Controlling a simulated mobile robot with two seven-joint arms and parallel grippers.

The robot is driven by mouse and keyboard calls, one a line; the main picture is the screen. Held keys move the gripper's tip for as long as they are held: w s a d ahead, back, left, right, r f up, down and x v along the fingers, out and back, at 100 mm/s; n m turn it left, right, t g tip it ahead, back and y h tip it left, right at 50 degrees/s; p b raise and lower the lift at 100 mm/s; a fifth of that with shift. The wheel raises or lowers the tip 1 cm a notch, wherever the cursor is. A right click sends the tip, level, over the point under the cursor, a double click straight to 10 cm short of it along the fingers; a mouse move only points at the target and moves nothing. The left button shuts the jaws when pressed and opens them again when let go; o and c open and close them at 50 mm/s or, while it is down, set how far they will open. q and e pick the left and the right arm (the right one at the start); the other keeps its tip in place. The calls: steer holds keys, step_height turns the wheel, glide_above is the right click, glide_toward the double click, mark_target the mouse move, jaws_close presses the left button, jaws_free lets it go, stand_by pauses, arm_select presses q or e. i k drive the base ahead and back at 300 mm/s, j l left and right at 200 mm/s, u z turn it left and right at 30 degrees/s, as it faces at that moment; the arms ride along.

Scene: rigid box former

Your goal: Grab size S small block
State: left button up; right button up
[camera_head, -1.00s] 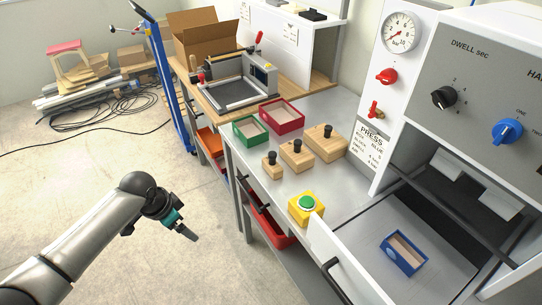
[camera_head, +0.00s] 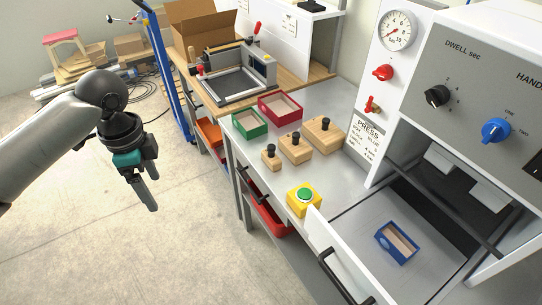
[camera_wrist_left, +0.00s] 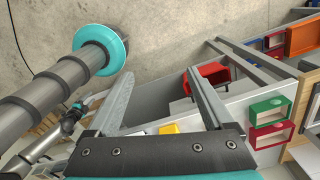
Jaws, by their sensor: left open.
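Three wooden blocks with black knobs stand in a row on the grey metal table. The smallest block (camera_head: 270,160) is at the left end, the middle block (camera_head: 295,148) is beside it, and the largest block (camera_head: 323,134) is at the right. My left gripper (camera_head: 150,196) hangs over the floor to the left of the table, fingers pointing down, well apart from the blocks. In the left wrist view its two fingers (camera_wrist_left: 157,100) are spread with nothing between them. My right gripper is not seen in the head view.
A green box (camera_head: 249,125) and a red box (camera_head: 280,107) sit behind the blocks. A yellow button box (camera_head: 303,199) stands in front of them. A blue box (camera_head: 397,243) lies in the press at right. Red bins (camera_head: 270,217) hang below the table edge.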

mark_target(269, 155)
steer(key=i+z, duration=0.2)
steer(key=z, duration=0.2)
steer(key=i+j+z, duration=0.15)
steer(key=z, duration=0.25)
steer(key=i+j+z, duration=0.15)
steer(key=z, duration=0.25)
steer(key=j, duration=0.05)
